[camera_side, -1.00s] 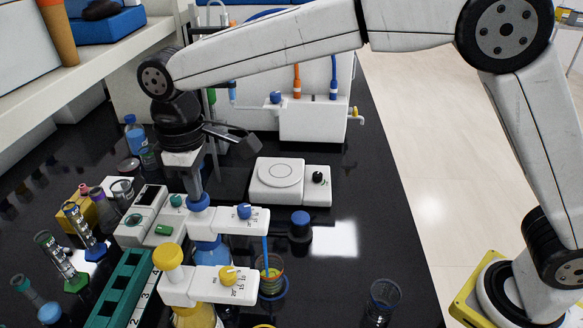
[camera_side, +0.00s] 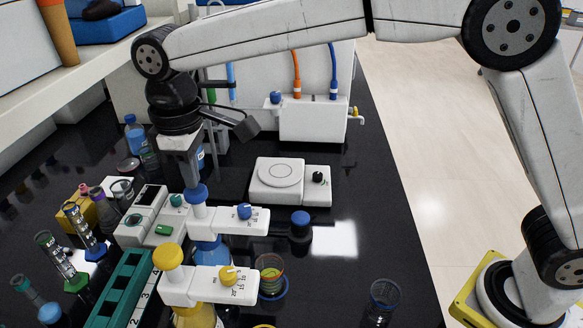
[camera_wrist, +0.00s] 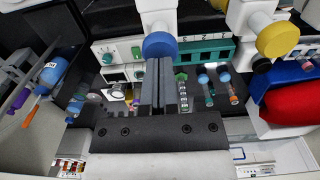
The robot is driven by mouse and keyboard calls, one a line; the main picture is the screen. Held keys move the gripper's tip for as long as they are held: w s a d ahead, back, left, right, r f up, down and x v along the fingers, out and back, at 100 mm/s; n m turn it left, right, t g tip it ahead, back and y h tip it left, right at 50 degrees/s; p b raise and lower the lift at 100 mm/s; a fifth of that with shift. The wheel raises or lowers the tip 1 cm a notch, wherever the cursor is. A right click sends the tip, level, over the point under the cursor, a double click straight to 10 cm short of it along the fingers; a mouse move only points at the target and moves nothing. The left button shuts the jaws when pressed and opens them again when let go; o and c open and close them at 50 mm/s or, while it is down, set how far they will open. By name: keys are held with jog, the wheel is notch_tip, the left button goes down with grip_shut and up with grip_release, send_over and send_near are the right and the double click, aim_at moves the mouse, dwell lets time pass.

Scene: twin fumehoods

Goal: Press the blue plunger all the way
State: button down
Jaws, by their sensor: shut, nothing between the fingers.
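The blue plunger (camera_side: 196,193) is the round cap on a white shaft above the blue bottle's white dispenser head (camera_side: 230,217). A length of white shaft shows below the cap. My gripper (camera_side: 193,181) is shut and empty, pointing down, its tips at the top of the cap. They look to be touching it, but a small gap cannot be ruled out. In the wrist view the blue cap (camera_wrist: 160,45) lies at the tips of my closed fingers (camera_wrist: 158,62). A glass beaker (camera_side: 270,268) with colored contents stands below the dispenser's spout side.
A yellow-capped dispenser (camera_side: 168,257) stands just in front. A white stirrer plate (camera_side: 275,180) and a blue-capped dark bottle (camera_side: 300,224) are to the right. An empty-looking glass (camera_side: 382,297) stands at front right. A teal rack (camera_side: 118,290) is at the left.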

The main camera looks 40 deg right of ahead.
jog(key=shift+f, duration=0.1)
jog(key=shift+f, duration=1.35)
jog(key=shift+r, duration=0.1)
jog(key=shift+r, duration=1.35)
jog(key=shift+f, duration=0.1)
